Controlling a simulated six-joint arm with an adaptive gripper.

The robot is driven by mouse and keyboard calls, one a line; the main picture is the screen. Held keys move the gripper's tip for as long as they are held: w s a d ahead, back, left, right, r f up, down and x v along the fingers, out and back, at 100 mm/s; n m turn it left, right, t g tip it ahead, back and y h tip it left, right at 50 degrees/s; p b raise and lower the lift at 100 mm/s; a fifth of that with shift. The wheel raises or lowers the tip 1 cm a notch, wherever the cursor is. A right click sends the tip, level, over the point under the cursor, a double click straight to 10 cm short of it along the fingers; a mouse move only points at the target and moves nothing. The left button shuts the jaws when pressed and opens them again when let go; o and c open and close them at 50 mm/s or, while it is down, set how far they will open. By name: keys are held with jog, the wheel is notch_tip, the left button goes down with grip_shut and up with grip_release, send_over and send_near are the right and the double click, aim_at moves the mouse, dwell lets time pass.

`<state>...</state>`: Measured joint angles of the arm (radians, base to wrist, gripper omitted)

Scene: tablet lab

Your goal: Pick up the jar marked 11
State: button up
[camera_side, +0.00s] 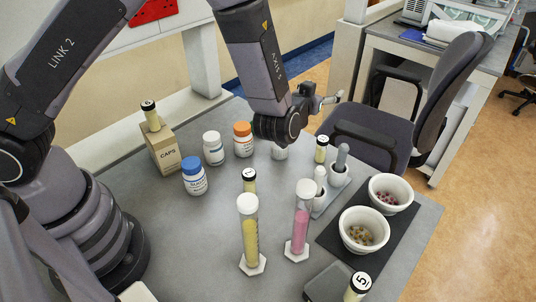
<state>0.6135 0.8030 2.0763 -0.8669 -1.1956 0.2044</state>
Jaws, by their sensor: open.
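Several small yellowish jars with black tops and white labels are in the side view. One jar (151,118) stands on the CAPS box, one (249,184) behind the yellow cylinder, one (321,152) near the back edge, and one (353,294) at the front right, marked 5. The marks on the other jars are too small to read surely, so I cannot tell which is 11. My gripper (334,98) is open, above the back edge of the table and pointing right. It touches no jar, and nothing shows between its fingers.
The CAPS box (163,155), white bottle (213,150), blue-capped bottle (194,178) and orange-capped bottle (243,141) stand at the back left. Tall yellow (251,238) and pink (301,222) cylinders stand in the middle. Two white bowls (352,246) (379,206) sit right.

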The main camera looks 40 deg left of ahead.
send_near(321, 141)
jog(key=x, duration=0.3)
jog(key=shift+w+d+r, duration=0.1)
jog(key=shift+w+r, duration=0.1)
jog(key=shift+w, duration=0.3)
jog(key=shift+w+f, duration=0.25)
jog(key=x, duration=0.7)
jog(key=shift+s+a+f, duration=0.1)
jog(key=shift+a+f, duration=0.05)
jog(key=shift+a, duration=0.05)
jog(key=shift+c, duration=0.4)
grip_shut()
